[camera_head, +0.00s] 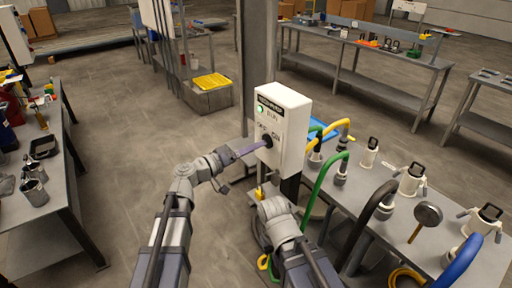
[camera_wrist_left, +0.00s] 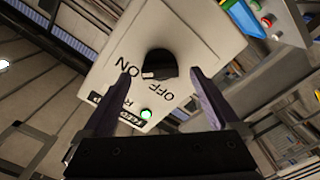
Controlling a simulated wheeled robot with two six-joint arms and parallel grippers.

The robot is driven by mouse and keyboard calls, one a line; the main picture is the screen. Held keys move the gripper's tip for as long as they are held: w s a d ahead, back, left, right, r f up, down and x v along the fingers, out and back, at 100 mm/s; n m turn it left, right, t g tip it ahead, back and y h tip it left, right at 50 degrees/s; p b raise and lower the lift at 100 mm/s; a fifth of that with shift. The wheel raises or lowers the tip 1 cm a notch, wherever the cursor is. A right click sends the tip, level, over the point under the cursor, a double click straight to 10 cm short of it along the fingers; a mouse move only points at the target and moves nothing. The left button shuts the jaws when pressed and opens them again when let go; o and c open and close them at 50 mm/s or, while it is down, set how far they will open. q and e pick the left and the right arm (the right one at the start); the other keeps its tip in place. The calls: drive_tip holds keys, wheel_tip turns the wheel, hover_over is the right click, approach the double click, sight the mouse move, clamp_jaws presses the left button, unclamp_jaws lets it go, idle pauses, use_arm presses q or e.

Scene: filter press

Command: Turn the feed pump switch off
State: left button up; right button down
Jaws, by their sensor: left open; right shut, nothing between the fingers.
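The white switch box (camera_head: 293,128) stands upright in the middle of the head view. Its front carries a dark label, a lit green lamp (camera_head: 260,109), OFF and ON lettering and a black knob (camera_head: 268,141). In the left wrist view the knob (camera_wrist_left: 160,63) lies between my finger lines, with a white mark at its lower left; I cannot tell exactly which word it points to. My left gripper (camera_wrist_left: 164,97) is open and faces the panel, with a visible gap around the knob. My right gripper (camera_head: 268,203) is low in front of the box; its fingers are mostly hidden.
A table (camera_head: 400,233) to the right holds white pump-like fittings, a mallet (camera_head: 426,216) and green, yellow, black and blue hoses. A grey post (camera_head: 255,60) rises behind the box. A left bench (camera_head: 45,222) holds metal cups. The floor between is clear.

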use_arm(q)
drive_tip(key=shift+x, duration=0.85)
drive_tip(key=c, duration=1.4)
